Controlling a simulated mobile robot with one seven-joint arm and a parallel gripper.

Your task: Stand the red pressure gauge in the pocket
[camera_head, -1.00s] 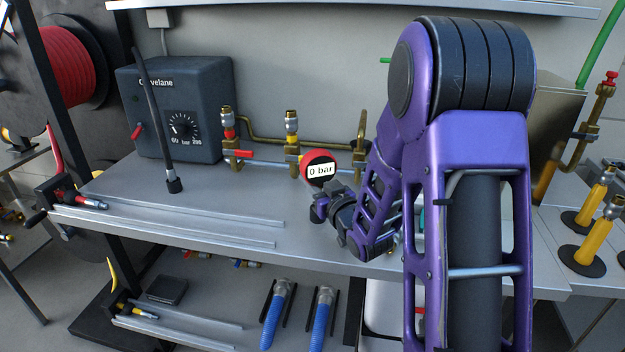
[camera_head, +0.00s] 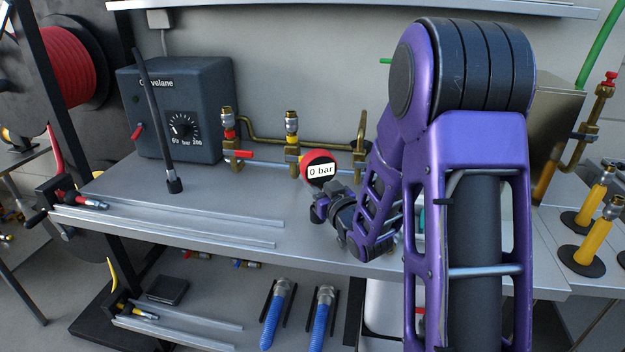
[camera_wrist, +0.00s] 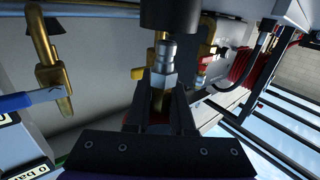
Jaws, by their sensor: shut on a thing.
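The red pressure gauge (camera_head: 319,157) has a round red body and a white face reading "0 bar". It is upright above the bench in the head view, in front of the brass pipework. My gripper (camera_head: 322,203) is just below it and shut on it. In the wrist view, the dark fingers of my gripper (camera_wrist: 160,108) close in around the lower middle. A silver and brass fitting shows between and beyond them, and I cannot tell whether it belongs to the gauge. The grip itself is mostly hidden. I cannot make out the pocket for certain.
Brass valves (camera_head: 292,145) stand behind the gauge along the wall. A dark control box (camera_head: 180,105) and a black rod (camera_head: 160,125) stand at left. The bench top (camera_head: 215,205) is mostly clear left of my gripper, with thin rails at its front. Blue hoses (camera_head: 320,322) hang below.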

